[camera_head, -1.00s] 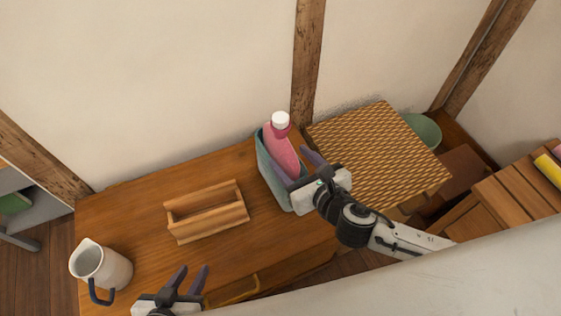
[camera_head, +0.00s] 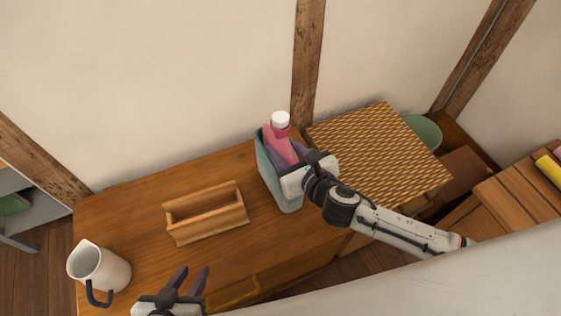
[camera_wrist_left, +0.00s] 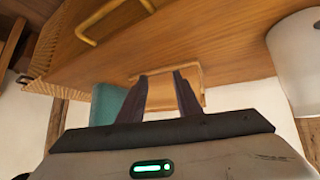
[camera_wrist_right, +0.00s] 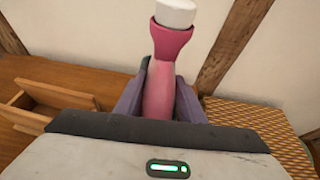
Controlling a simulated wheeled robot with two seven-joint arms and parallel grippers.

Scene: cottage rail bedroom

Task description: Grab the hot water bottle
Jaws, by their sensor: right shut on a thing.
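The pink hot water bottle (camera_head: 279,143) with a white cap stands upright, leaning slightly, in a teal bin (camera_head: 266,180) on the wooden dresser. My right gripper (camera_head: 288,152) is at the bin's opening, shut on the bottle. In the right wrist view the bottle (camera_wrist_right: 172,45) sits between the two purple fingers, its neck and cap above them. The bottle's lower part is hidden by the bin and gripper. My left gripper (camera_head: 194,272) is open and empty above the dresser's front edge. The left wrist view shows its two fingers apart.
An open wooden box (camera_head: 206,232) lies left of the bin. A white jug (camera_head: 108,268) with a dark handle stands at the left end. A woven-topped piece (camera_head: 380,150) stands right of the bin, with the wall behind. Bare dresser top lies around the box.

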